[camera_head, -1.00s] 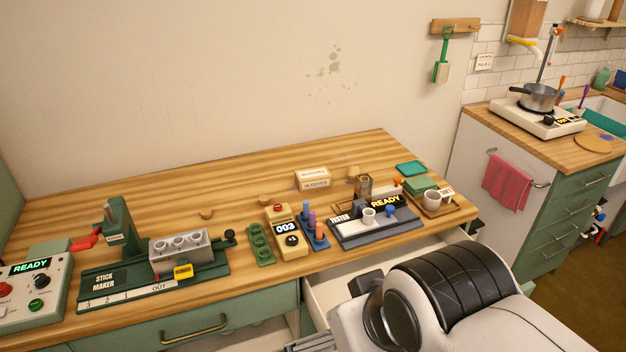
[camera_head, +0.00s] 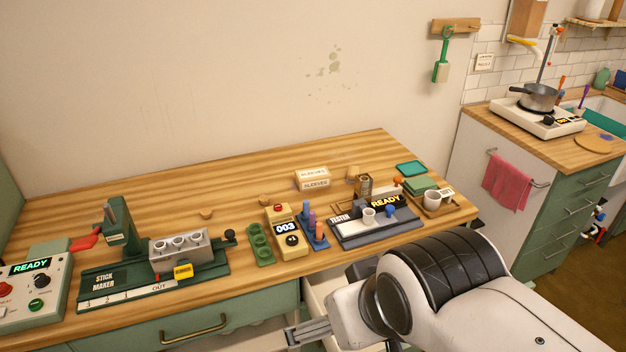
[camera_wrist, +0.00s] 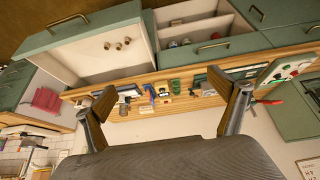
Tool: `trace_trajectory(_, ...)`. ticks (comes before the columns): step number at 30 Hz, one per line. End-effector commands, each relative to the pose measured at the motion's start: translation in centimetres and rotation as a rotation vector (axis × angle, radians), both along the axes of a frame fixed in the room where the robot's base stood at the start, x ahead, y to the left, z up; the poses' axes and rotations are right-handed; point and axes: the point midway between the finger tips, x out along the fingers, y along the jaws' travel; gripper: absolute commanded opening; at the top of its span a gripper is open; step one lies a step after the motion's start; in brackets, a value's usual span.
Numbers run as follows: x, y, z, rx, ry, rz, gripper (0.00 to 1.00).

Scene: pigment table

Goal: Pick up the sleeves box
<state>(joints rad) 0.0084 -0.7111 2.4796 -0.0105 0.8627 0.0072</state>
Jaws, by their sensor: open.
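The sleeves box (camera_head: 313,179) is a small cream box with a tan band and "SLEEVES" lettering. My gripper (camera_head: 292,336) is low in the head view, in front of the bench edge and well apart from the box. In the wrist view my gripper (camera_wrist: 165,92) has its two fingers spread wide with nothing between them. The bench shows beyond the fingers there; its objects are too small to identify the box surely.
The tester (camera_head: 375,228), the timer reading 003 (camera_head: 287,240), a green holder (camera_head: 261,244) and coloured sticks (camera_head: 313,226) stand in front of the box. The stick maker (camera_head: 150,275) is at left. An open drawer (camera_wrist: 98,50) juts from the bench. Bench left of the box is mostly clear.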

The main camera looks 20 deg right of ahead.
Motion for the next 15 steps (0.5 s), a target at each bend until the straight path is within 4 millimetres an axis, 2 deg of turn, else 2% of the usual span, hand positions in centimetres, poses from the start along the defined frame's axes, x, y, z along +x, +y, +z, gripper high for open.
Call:
trace_trajectory(5,3.2,-0.9,0.8,-0.015,-0.030,-0.022,0.96)
trace_trajectory(15,11.3,-3.3,2.2,-0.048,-0.119,-0.068,0.96)
